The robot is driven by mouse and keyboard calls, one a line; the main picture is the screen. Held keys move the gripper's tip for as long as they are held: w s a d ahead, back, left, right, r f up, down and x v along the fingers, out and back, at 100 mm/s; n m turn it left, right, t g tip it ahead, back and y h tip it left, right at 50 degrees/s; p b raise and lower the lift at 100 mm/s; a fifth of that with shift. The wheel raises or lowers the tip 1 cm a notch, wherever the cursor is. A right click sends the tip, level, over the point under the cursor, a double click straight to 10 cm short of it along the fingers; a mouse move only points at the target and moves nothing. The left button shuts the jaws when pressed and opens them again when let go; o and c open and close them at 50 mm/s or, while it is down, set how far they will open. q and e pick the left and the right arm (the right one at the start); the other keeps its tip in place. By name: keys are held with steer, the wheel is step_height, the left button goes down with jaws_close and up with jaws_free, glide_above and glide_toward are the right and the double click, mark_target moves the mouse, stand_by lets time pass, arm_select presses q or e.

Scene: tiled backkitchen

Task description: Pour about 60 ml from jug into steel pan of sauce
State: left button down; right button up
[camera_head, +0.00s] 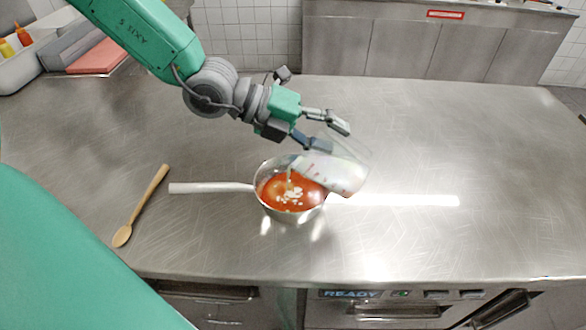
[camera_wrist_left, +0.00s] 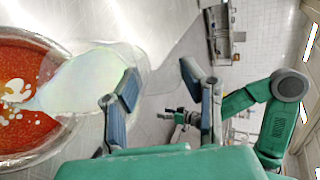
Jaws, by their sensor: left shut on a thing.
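A clear jug (camera_head: 342,172) with whitish liquid is tipped far over above the right side of the steel pan (camera_head: 257,176), its mouth toward the pan. In the left wrist view the jug (camera_wrist_left: 92,82) is also tilted, and pale liquid runs from its lip to the sauce. The pan holds orange-red sauce (camera_head: 274,190) with white patches on it. My left gripper (camera_head: 330,137) is shut on the jug, on its side away from the pan. My right gripper (camera_wrist_left: 181,117) shows small in the left wrist view, away from the pan; its jaws are unclear.
A wooden spoon (camera_head: 144,203) lies left of the pan, near the pan's long handle (camera_head: 210,188). A tray with bottles (camera_head: 22,36) and a red board (camera_head: 98,58) stand at the back left. The steel counter (camera_head: 470,150) is clear on the right.

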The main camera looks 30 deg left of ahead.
arm_select(q)
steer(key=shift+a+r+h, duration=0.2)
steer(key=shift+a+h, duration=0.05)
steer(key=shift+h, duration=0.05)
stand_by(1.2)
steer(key=shift+d+f, duration=0.2)
steer(key=shift+w+d+r+g+y+b, duration=0.15)
steer(key=shift+d+y+b, duration=0.15)
steer(key=shift+y, duration=0.3)
steer(key=shift+w+d+f+g+y+b, duration=0.1)
steer(key=shift+d+g+y+b, duration=0.1)
steer(key=shift+y+b, duration=0.3)
steer(key=shift+d+r+y, duration=0.1)
steer(key=shift+d+y, duration=0.1)
steer(key=shift+y, duration=0.1)
steer(key=shift+d+r, duration=0.1)
steer(key=shift+d, duration=0.2)
steer(key=shift+a, duration=0.15)
